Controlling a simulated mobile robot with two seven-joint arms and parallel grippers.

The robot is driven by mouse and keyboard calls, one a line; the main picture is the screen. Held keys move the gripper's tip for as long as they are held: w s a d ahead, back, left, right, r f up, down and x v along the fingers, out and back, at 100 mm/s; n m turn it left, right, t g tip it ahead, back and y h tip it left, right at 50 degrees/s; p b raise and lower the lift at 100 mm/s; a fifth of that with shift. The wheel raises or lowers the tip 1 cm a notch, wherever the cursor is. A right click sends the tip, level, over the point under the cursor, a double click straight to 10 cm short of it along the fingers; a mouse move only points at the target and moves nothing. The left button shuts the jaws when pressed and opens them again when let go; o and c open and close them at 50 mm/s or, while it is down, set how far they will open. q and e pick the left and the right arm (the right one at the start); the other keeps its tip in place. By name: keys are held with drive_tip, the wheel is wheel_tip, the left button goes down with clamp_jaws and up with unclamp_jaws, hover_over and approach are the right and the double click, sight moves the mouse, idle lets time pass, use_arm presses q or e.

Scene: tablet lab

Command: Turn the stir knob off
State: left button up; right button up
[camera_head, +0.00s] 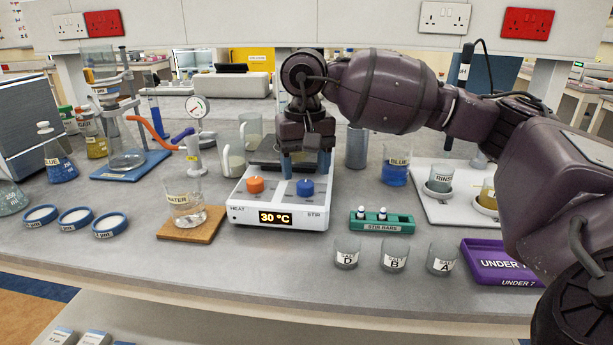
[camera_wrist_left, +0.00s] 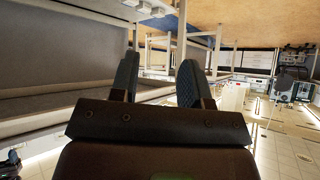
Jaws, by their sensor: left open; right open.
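The white hotplate stirrer (camera_head: 277,211) stands in the middle of the bench, its display reading 30 °C. Its blue knob (camera_head: 305,188) is on the right above the word STIR, and its orange knob (camera_head: 255,185) is on the left above HEAT. My right gripper (camera_head: 306,165) points down just above and behind the blue knob. Its blue fingers are open on either side, and I cannot tell whether they touch the knob. My left gripper (camera_wrist_left: 158,78) is open and empty in the left wrist view, away from the bench top; the head view does not show it.
A water beaker (camera_head: 186,205) stands on a wooden board left of the stirrer. A green stir bar rack (camera_head: 381,221), several small beakers and a purple tray (camera_head: 500,265) are to the right. The bench front before the stirrer is clear.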

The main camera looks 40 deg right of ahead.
sight(305, 183)
wheel_tip(305, 183, up, 8)
drive_tip(key=shift+f+p, duration=0.15)
drive_tip(key=shift+p, duration=0.3)
